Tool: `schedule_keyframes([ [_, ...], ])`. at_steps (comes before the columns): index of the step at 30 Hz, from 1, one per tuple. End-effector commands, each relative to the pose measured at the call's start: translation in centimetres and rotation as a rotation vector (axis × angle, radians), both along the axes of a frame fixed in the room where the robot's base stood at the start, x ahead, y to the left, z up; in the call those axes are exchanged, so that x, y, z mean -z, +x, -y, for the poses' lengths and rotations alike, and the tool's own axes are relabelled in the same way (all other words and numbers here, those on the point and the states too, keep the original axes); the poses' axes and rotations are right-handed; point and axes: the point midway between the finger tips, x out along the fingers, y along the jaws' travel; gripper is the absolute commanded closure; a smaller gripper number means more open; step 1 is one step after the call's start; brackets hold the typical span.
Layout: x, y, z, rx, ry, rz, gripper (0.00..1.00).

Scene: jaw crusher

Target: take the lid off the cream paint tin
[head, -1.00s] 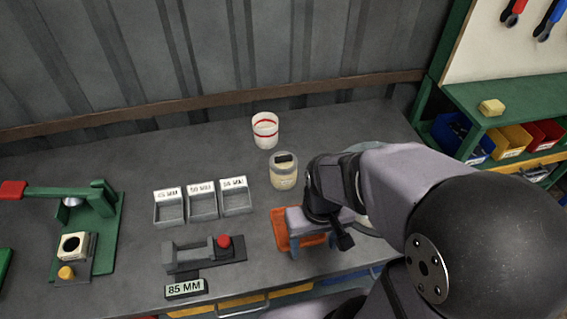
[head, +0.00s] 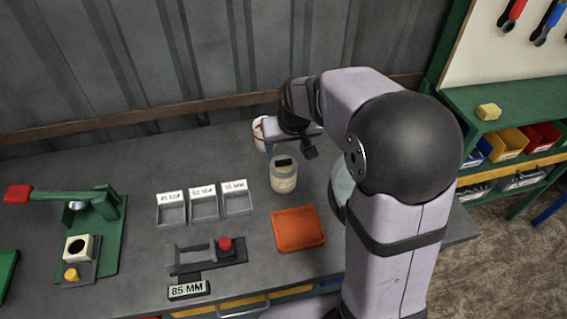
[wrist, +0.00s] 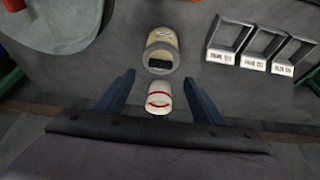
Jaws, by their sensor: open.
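The cream paint tin (head: 284,178) stands upright on the bench, with a grey lid that has a dark block-shaped handle (head: 283,162) on top. The tin (wrist: 161,44) and its dark handle (wrist: 159,64) also show in the wrist view, beyond the fingertips. My gripper (wrist: 160,82) is open and empty. In the head view my wrist hangs behind the tin, over the white pot with red bands (head: 259,134), partly hiding it. In the wrist view this pot (wrist: 158,98) lies between the two fingers in the picture; I cannot tell how far below.
Three labelled grey trays (head: 204,206) stand left of the tin. A corrugated wall (head: 180,60) closes the back.

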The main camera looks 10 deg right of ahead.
Motion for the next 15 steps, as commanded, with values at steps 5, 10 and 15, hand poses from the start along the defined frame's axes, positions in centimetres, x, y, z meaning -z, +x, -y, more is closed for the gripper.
schedule_keyframes([
  [5, 0.2, 0.2, 0.0, 0.009, 0.004, 0.009, 0.38],
  [10, 1.3, 0.6, 0.0, 0.009, 0.004, 0.006, 0.38],
  [15, 2.0, 0.9, 0.0, 0.009, 0.004, 0.008, 0.38],
])
